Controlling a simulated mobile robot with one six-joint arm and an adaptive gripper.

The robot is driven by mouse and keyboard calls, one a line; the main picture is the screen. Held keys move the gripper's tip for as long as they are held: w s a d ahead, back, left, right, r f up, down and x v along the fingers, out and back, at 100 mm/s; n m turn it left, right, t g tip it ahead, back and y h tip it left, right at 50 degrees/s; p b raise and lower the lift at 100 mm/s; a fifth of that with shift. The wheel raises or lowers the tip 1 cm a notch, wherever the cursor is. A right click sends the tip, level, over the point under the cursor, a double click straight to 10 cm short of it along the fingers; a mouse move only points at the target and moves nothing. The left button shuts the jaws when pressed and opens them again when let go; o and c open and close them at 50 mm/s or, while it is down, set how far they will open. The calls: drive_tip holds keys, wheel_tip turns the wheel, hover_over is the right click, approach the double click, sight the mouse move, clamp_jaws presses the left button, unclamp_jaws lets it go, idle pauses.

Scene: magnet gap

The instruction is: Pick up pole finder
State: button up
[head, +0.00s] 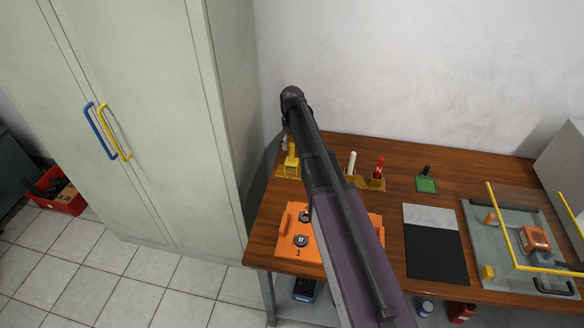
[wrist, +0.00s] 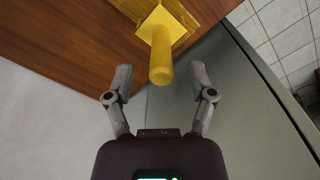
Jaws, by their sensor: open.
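No label marks the pole finder, so I cannot tell for sure which tool it is. A yellow tool (head: 292,160) with an upright round handle stands on a yellow base at the table's back left. In the wrist view its yellow handle (wrist: 160,62) points toward my gripper (wrist: 160,82). My gripper is open, one finger to each side of the handle's end, with gaps on both sides and nothing held. In the head view my arm hides most of the gripper. A white-handled tool (head: 352,162), a red-handled tool (head: 379,170) and a dark handle on a green base (head: 426,184) stand further right.
The grey cabinet (head: 225,130) stands close left of the wooden table (head: 397,190). An orange plate (head: 285,240) lies partly under my arm. A black-and-grey mat (head: 434,250) and a grey tray (head: 485,257) with a yellow frame lie to the right.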

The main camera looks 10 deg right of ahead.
sight(292, 158)
drive_tip(key=shift+f+b, duration=1.2)
drive_tip(key=shift+f, duration=0.3)
drive_tip(key=shift+c, duration=0.2)
clamp_jaws()
